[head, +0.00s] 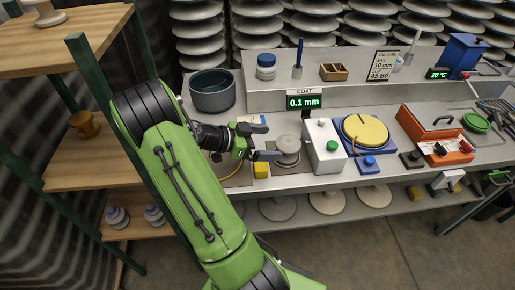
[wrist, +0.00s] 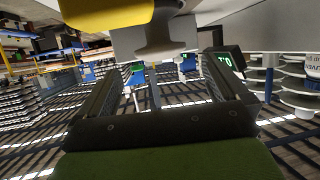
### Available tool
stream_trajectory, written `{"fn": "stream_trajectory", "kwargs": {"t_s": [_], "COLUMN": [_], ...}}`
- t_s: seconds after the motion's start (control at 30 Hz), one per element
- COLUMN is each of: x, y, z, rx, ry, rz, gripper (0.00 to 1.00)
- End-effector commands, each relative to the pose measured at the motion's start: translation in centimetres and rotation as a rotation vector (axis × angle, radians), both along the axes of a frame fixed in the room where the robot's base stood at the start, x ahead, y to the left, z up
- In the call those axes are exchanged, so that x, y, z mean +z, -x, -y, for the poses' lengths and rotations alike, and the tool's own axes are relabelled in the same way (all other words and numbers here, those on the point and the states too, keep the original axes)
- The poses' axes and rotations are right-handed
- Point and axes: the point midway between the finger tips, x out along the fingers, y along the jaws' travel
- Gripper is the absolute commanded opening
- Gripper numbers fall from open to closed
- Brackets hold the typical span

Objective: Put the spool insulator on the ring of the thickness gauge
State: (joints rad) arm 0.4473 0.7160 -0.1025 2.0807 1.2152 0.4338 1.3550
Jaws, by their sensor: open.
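My gripper (head: 264,142) is open over the bench, its fingers pointing right at a grey, round, stepped piece (head: 288,144). This may be the spool insulator; its underside is hard to make out. In the wrist view, a grey piece with a narrow waist and flared end (wrist: 158,42) shows beyond the gap between my open fingers (wrist: 163,82), apart from them. The thickness gauge's display (head: 303,102) reads 0.1 mm under a COAT label and also shows in the wrist view (wrist: 224,66). I cannot make out its ring clearly.
A white box with a green button (head: 323,146) stands close right of the grey piece. A yellow block (head: 261,170) lies in front of my gripper. A dark pot (head: 212,90) stands behind.

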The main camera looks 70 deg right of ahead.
Motion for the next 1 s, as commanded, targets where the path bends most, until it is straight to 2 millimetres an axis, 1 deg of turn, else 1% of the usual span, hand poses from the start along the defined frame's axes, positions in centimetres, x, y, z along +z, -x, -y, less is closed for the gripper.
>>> {"fn": "stream_trajectory", "kwargs": {"t_s": [0.17,0.23,0.27,0.37,0.47,0.5,0.57,0.6,0.67,0.7,0.77,0.8,0.83,0.9,1.0], "x": [0.0,0.1,0.2,1.0,2.2,2.8,3.9,4.7,6.0,6.9,8.1,8.8,9.3,10.0,10.4], "y": [0.0,-0.3,-0.7,-2.8,-5.6,-6.7,-8.0,-8.7,-9.3,-9.3,-8.8,-8.1,-7.6,-6.1,-4.5], "z": [0.0,-0.3,-0.7,-2.9,-7.0,-8.9,-12.2,-14.6,-18.4,-21.1,-24.9,-27.3,-29.0,-32.0,-34.6], "rx": [0.0,0.015,0.031,0.153,0.388,0.505,0.703,0.848,1.089,1.258,1.516,1.682,1.8,2.028,2.23], "ry": [-0.001,-0.023,-0.047,-0.203,-0.424,-0.509,-0.629,-0.699,-0.79,-0.835,-0.88,-0.892,-0.892,-0.875,-0.838], "rz": [0.001,0.012,0.023,0.084,0.143,0.155,0.162,0.157,0.131,0.102,0.038,-0.016,-0.059,-0.161,-0.272], "gripper": [1.0,1.0,1.0,1.0,1.0,1.0,1.0,1.0,1.0,1.0,1.0,1.0,1.0,1.0,1.0]}}
